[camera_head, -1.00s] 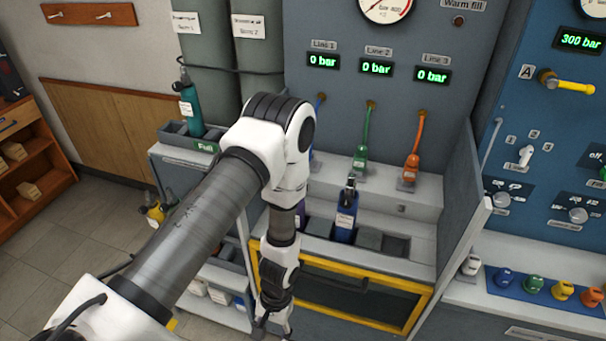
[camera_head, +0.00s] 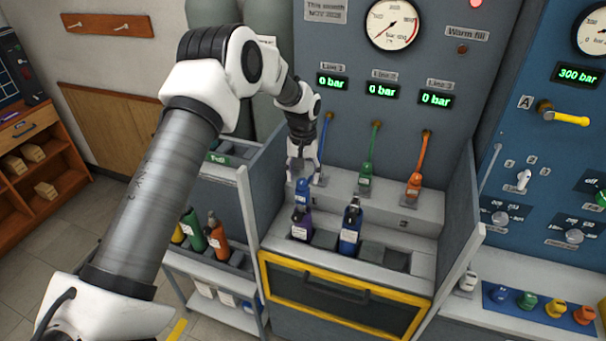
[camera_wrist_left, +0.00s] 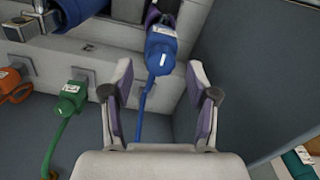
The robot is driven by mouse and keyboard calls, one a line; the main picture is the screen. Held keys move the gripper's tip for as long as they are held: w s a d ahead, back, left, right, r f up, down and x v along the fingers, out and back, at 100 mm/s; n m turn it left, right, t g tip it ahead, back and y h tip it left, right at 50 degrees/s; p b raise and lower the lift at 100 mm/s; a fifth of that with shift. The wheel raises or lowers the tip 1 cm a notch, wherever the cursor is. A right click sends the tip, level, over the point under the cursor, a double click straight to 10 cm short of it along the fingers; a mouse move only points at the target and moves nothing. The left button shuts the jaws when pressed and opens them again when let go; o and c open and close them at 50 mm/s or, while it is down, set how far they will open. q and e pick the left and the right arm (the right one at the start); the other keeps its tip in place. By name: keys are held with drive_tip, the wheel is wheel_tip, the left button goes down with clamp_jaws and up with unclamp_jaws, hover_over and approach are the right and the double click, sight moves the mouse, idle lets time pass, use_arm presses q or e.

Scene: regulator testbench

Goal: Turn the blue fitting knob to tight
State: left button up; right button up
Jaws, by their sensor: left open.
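The blue fitting (camera_head: 302,190) on the end of the blue hose (camera_head: 325,138) sits at the top of a purple cylinder (camera_head: 301,223) in the left bay slot. In the left wrist view the blue fitting (camera_wrist_left: 160,52) is beyond the fingertips, roughly centred between them. I cannot tell its knob's turn position. My left gripper (camera_head: 304,166) is open and empty above and behind the fitting, around the blue hose's path. Its open fingers also show in the left wrist view (camera_wrist_left: 160,85). My right gripper is not in view.
A blue cylinder (camera_head: 350,228) with a valve stands upright just right of the purple one. Green (camera_head: 365,178) and orange (camera_head: 414,184) fittings hang on hoses further right. The bay's side panel (camera_head: 462,220) bounds the right. A yellow-framed door (camera_head: 345,293) is below.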

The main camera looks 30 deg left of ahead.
use_arm(q)
drive_tip(key=shift+f, duration=0.55)
drive_tip(key=shift+s+f, duration=0.15)
drive_tip(key=shift+f, duration=0.1)
clamp_jaws()
